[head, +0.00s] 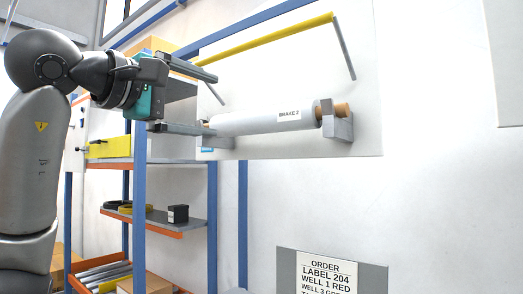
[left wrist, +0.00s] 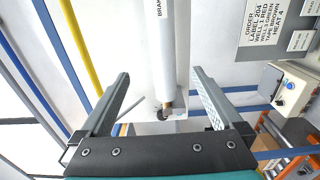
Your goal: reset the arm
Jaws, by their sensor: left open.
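My left gripper (head: 193,98) comes in from the left in the head view, with its two fingers spread one above the other. In the left wrist view, the fingers of this gripper (left wrist: 160,90) are wide apart with nothing held between them. A white roll (head: 262,119) labelled "BRAKE 2" sits in grey brackets on a white panel, to the right of the fingers in the head view. In the left wrist view, the roll (left wrist: 161,50) lies beyond the open fingers. I cannot tell how far apart they are. My right gripper is in neither view.
A yellow bar (head: 262,40) runs above the roll. Blue uprights (head: 139,215) and shelves (head: 160,220) stand below and behind my left arm. An order sign (head: 331,271) is at the lower right. A control box (left wrist: 287,88) with a blue knob shows in the left wrist view.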

